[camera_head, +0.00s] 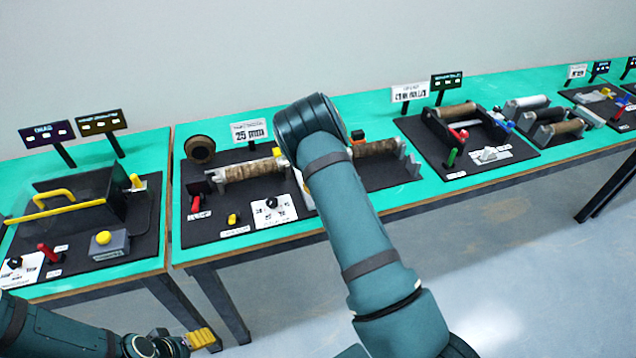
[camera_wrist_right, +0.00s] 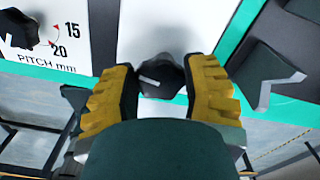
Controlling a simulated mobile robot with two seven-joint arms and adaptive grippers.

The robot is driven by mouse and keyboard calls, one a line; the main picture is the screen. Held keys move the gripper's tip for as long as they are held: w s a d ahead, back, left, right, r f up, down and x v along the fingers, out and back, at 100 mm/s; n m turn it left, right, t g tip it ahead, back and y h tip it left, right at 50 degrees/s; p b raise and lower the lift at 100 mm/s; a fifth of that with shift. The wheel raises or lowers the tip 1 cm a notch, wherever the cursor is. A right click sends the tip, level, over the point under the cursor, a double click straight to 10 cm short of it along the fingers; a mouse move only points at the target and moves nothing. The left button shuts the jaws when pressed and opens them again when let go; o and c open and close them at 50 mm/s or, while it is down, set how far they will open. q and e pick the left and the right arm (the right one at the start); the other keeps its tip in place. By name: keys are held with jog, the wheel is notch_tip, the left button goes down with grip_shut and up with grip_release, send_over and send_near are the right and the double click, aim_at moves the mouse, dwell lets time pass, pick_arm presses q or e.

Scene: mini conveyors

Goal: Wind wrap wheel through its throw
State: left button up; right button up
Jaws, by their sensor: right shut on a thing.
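A dark knob with a white pointer mark (camera_wrist_right: 158,84) sits on a white plate (camera_wrist_right: 150,35) in the right wrist view. It appears to be the wrap wheel, but no label for it shows. My right gripper (camera_wrist_right: 163,73) has its yellow-padded fingers shut on either side of this knob. In the head view my right arm hides both the gripper and the knob. My left gripper (camera_head: 200,339) hangs low at the bottom left, away from the tables; its finger opening is unclear.
A second dark knob (camera_wrist_right: 20,28) stands on the "PITCH mm" dial close by on the left. A brown roller (camera_head: 253,170) and another roller (camera_head: 375,148) flank my right arm on the black board. A yellow-handled station (camera_head: 68,198) stands at left. Signs stand along the back.

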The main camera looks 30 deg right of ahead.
jog(key=shift+d+m, duration=0.1)
jog(key=shift+m, duration=1.9)
jog(key=o, duration=1.2)
notch_tip(320, 180, up, 12)
